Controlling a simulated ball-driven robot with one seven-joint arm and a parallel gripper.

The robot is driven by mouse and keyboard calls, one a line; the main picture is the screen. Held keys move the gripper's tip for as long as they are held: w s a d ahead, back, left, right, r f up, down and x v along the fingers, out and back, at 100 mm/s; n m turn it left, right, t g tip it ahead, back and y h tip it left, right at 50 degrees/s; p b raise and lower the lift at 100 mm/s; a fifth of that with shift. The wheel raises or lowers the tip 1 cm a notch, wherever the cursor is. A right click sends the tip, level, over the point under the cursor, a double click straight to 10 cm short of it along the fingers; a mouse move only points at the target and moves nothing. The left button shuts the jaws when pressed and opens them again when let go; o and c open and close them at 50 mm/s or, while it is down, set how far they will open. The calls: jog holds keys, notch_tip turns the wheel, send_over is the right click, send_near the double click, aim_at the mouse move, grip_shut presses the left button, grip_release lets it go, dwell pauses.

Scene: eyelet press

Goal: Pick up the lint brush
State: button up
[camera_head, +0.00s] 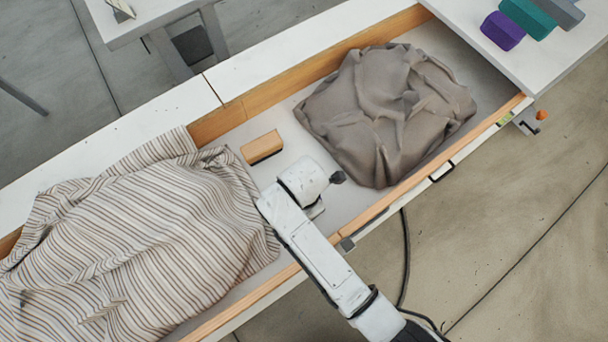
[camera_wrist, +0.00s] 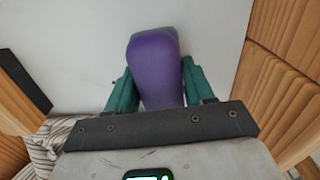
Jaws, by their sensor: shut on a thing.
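The lint brush (camera_wrist: 153,62), a rounded purple piece with a grey edge at its far end, is in the middle of the wrist view. My gripper (camera_wrist: 156,84) is shut on it, with a teal finger against each side. The pale surface of the tray shows beyond the brush; I cannot tell whether the brush touches it. In the head view my white arm hides the fingers and the brush, between the striped cloth and the grey cloth.
The striped cloth (camera_head: 140,235) lies left in the wood-edged tray (camera_head: 270,92), the grey cloth (camera_head: 385,110) right. A wooden block (camera_head: 261,147) with a dark side sits between them. Purple (camera_head: 502,31), teal (camera_head: 527,18) and grey (camera_head: 563,12) pieces lie on the upper-right table.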

notch_tip(320, 180, up, 10)
dwell(0.5)
